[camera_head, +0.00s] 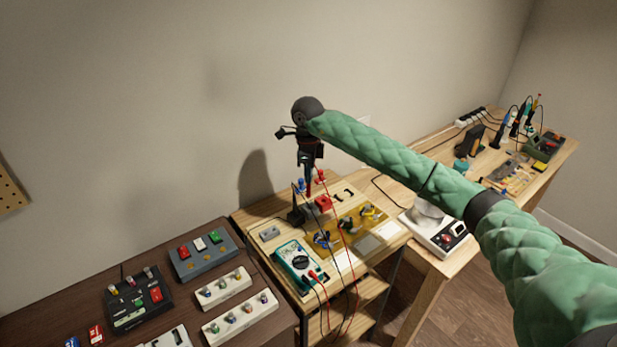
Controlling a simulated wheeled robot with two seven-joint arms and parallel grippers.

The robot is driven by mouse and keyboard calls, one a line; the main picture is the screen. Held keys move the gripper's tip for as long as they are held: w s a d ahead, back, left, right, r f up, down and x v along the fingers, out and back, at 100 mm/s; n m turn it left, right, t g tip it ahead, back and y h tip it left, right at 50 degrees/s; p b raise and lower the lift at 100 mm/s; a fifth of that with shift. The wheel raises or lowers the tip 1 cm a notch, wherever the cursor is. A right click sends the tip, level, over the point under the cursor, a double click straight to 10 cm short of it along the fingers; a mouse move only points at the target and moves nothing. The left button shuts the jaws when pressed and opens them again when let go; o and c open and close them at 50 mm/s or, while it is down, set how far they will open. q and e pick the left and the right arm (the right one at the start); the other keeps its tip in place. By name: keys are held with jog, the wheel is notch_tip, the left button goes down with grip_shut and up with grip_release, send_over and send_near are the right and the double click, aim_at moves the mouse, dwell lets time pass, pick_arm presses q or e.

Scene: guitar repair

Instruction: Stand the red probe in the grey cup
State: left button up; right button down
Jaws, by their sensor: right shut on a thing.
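My right gripper (308,184) reaches in from the right on the green-sleeved arm and points down over the back of the middle wooden table. It is shut on a thin, dark-and-red item that I take to be the red probe; its outline is small and partly hidden by the fingers. A red lead runs from near the fingers down to the multimeter (296,262). A small grey shape (309,208), perhaps the grey cup, is just below the fingertips, beside a dark block (296,215). I cannot tell whether the probe touches it. My left gripper is not in view.
A red block (323,203) and a board with yellow and blue parts (345,228) lie close by. A white device (433,230) stands to the right. The dark table (215,285) at left holds pedals. Loose leads hang over the front edge.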

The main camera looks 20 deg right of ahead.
jog(key=shift+w, duration=0.25)
jog(key=shift+d, duration=0.2)
notch_tip(320, 180, down, 2)
jog(key=shift+a, duration=0.1)
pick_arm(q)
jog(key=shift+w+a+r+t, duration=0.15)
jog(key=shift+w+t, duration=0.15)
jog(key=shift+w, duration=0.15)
pick_arm(e)
jog(key=shift+d+f, duration=0.2)
jog(key=shift+f, duration=0.75)
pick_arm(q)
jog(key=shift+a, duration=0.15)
pick_arm(e)
jog(key=shift+d, duration=0.1)
